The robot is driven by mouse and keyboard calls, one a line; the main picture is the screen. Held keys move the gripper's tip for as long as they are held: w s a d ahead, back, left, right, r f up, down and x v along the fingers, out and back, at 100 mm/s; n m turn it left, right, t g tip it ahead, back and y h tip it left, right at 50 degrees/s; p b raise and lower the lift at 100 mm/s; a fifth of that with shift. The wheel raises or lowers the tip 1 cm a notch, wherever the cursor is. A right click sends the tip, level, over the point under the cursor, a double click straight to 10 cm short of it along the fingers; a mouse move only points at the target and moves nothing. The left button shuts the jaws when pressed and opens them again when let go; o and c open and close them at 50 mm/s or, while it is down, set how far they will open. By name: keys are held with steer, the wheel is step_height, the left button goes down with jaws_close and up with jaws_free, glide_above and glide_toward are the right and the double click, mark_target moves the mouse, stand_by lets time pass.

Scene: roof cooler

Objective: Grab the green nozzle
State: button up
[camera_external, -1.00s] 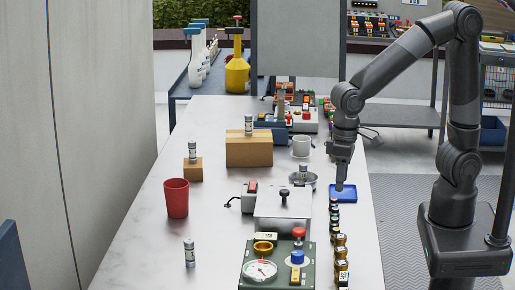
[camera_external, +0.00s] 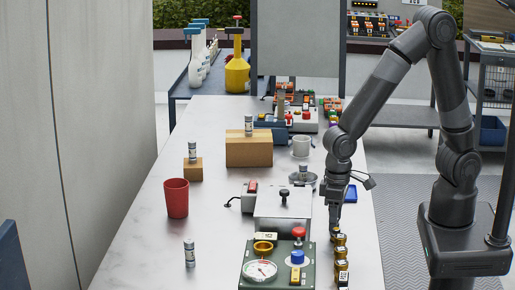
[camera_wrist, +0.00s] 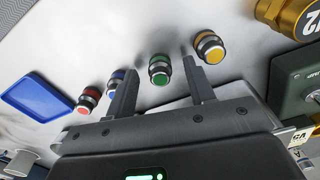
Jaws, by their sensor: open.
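The green nozzle (camera_wrist: 159,68) is a short round piece with a green top and a black and metal body. It stands in a row between a blue nozzle (camera_wrist: 116,82) and a yellow nozzle (camera_wrist: 209,47). A red nozzle (camera_wrist: 88,99) is at the row's left end in the wrist view. My gripper (camera_wrist: 160,66) is open, its two fingers on either side of the green nozzle in that view. I cannot tell whether the fingertips are down at its height. In the external view my gripper (camera_external: 334,230) points down over the row and hides the small nozzles.
Larger gold fittings (camera_external: 341,252) continue the row toward the camera. A green gauge box (camera_external: 262,283) and a grey box with a black knob (camera_external: 283,207) stand left of the row. A blue tray (camera_external: 350,194) lies behind my gripper. The table's right edge is close.

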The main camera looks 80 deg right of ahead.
steer(key=shift+f, duration=0.45)
jaws_close()
